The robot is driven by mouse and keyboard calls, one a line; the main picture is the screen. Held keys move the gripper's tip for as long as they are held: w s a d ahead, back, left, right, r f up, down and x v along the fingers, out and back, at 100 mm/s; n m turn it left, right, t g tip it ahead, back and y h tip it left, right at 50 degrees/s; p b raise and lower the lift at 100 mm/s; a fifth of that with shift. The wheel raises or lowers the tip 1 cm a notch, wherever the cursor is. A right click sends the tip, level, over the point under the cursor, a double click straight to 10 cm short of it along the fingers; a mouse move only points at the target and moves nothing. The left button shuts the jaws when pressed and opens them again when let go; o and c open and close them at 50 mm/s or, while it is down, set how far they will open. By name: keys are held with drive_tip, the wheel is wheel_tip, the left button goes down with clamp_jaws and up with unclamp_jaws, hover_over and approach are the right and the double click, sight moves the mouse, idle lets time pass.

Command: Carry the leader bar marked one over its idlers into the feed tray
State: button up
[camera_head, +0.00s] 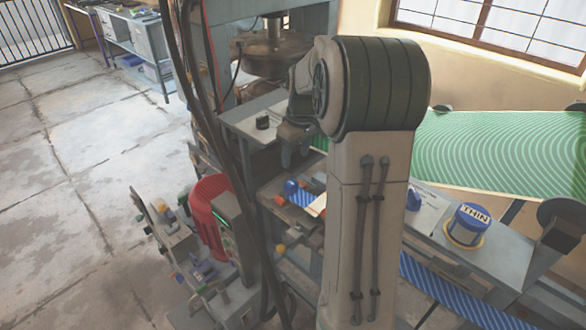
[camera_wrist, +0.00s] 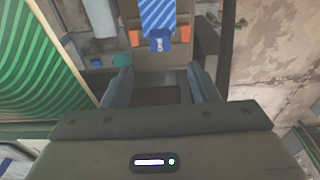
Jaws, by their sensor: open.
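In the wrist view, a blue striped strip (camera_wrist: 158,14) ends in a blue tab (camera_wrist: 160,44) with a small white mark that I cannot read clearly. It lies beyond my gripper (camera_wrist: 160,72), whose two fingers are apart with nothing between them. An orange block (camera_wrist: 134,38) sits on each side of the strip. In the head view, a short blue striped piece (camera_head: 304,198) lies beside a blue knob (camera_head: 291,187), below my gripper (camera_head: 294,150). I cannot make out a tray or idlers for certain; my arm hides part of the machine.
A green patterned sheet (camera_head: 490,150) spans the right side. A blue cap marked THIN (camera_head: 470,222) stands on the machine's ledge, above another blue striped band (camera_head: 440,278). A red curved part (camera_head: 208,210) and dark hanging cables are at the left. Open floor (camera_head: 80,170) lies further left.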

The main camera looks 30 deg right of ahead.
drive_tip(key=s+a+r+m, duration=0.2)
drive_tip(key=s+a+r, duration=0.3)
drive_tip(key=s+a, duration=0.65)
drive_tip(key=s+a+m, duration=0.1)
drive_tip(key=s+a, duration=0.1)
drive_tip(key=s, duration=0.4)
drive_tip(key=s+a+f+m+t, duration=0.1)
drive_tip(key=s+a, duration=0.1)
drive_tip(key=s, duration=0.5)
drive_tip(key=shift+a+f+t, duration=0.25)
drive_tip(key=shift+a+t, duration=0.05)
drive_tip(key=shift+a, duration=0.1)
drive_tip(key=shift+c, duration=0.3)
